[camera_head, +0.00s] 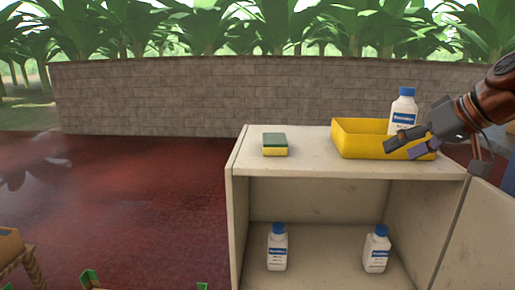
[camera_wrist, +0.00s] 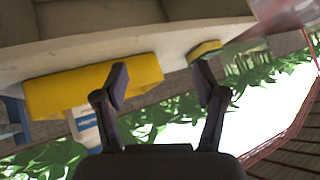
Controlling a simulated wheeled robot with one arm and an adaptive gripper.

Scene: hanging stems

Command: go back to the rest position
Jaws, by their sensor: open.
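My gripper (camera_head: 408,146) is at the right of the head view, in front of the yellow tray and level with its rim. Its two fingers are apart with nothing between them; the open fingers also show in the wrist view (camera_wrist: 161,80). The yellow tray (camera_head: 357,143) sits on top of the cabinet; it also shows in the wrist view (camera_wrist: 50,92). A white bottle with a blue cap (camera_head: 404,105) stands upright in the tray, its base hidden. In the wrist view the bottle (camera_wrist: 84,124) is partly hidden behind the tray and a finger.
The pale cabinet (camera_head: 300,166) is open at the front. Two similar bottles stand inside, one left (camera_head: 277,248) and one right (camera_head: 376,250). A green and yellow sponge (camera_head: 275,145) lies on its top. A brick wall (camera_head: 250,95) runs behind.

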